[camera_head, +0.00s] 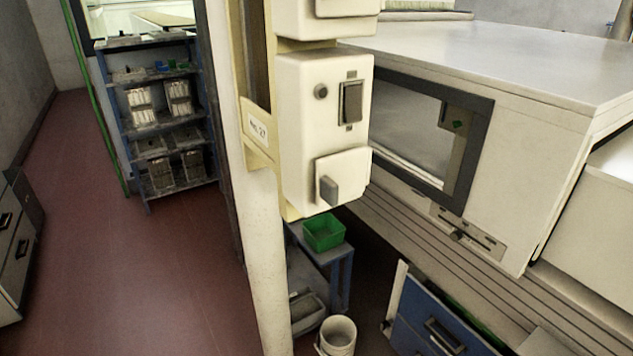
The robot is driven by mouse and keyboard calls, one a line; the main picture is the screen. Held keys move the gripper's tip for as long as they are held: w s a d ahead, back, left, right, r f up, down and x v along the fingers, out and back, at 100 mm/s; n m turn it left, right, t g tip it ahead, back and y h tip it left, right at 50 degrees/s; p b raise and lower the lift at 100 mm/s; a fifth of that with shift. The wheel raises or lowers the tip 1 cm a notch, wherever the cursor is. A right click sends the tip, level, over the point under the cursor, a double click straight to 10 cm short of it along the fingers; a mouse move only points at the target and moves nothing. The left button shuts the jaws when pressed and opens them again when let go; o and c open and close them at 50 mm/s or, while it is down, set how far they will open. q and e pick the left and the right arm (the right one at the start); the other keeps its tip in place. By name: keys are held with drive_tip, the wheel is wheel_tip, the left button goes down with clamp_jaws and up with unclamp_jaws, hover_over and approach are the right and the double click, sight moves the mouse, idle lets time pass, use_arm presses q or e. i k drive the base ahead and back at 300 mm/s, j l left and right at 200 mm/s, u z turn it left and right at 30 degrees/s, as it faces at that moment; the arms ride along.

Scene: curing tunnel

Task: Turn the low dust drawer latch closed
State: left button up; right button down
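A blue drawer front (412,310) with a dark handle (443,336) shows low at the bottom right, under the cream machine. It is partly cut off by the lower picture edge. I cannot tell whether this is the dust drawer, and I make out no clear latch on it. A small plate with a dark lever (463,235) sits on the machine's lower front, below the window. I cannot tell whether that lever is the latch or how it is turned. Neither of my grippers is in view.
A cream post with a control box (308,140) stands in front of the cream machine (535,150). A green bin (323,233) stands on a blue stand, with a white bucket (338,335) below. A blue shelf (209,115) stands behind. The red floor (175,265) at left is clear.

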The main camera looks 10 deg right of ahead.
sight(385, 326)
drive_tip(key=i+j+z, duration=0.1)
drive_tip(key=z, duration=0.7)
